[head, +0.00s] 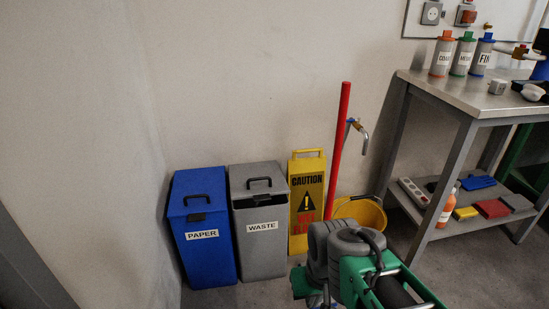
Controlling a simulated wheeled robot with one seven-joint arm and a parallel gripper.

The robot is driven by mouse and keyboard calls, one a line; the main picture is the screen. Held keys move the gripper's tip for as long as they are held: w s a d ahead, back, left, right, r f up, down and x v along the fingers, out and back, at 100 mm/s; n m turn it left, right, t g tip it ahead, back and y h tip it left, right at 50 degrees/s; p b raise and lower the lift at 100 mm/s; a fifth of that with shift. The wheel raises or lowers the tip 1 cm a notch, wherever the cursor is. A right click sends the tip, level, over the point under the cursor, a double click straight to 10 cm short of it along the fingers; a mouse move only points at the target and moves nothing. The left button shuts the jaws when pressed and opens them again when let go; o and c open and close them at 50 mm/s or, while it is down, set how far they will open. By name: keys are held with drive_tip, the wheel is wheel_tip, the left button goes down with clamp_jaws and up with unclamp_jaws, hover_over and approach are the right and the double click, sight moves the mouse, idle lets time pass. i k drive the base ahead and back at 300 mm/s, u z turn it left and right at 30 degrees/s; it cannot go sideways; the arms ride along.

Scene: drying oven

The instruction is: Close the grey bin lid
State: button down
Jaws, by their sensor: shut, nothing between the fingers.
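The grey bin (261,252), labelled WASTE, stands upright against the wall, left of the middle in the head view. My gripper's fingertips do not show.
A blue PAPER bin (208,262) stands close on the left. A yellow caution sign (297,239), a red pole (339,150) and a yellow bucket (372,213) stand right. A metal table (455,97) is farther right. Some floor shows in front of the bins.

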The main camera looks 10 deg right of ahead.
sight(257, 175)
drive_tip(key=u, duration=0.35)
drive_tip(key=i, duration=0.95)
drive_tip(key=u, duration=0.55)
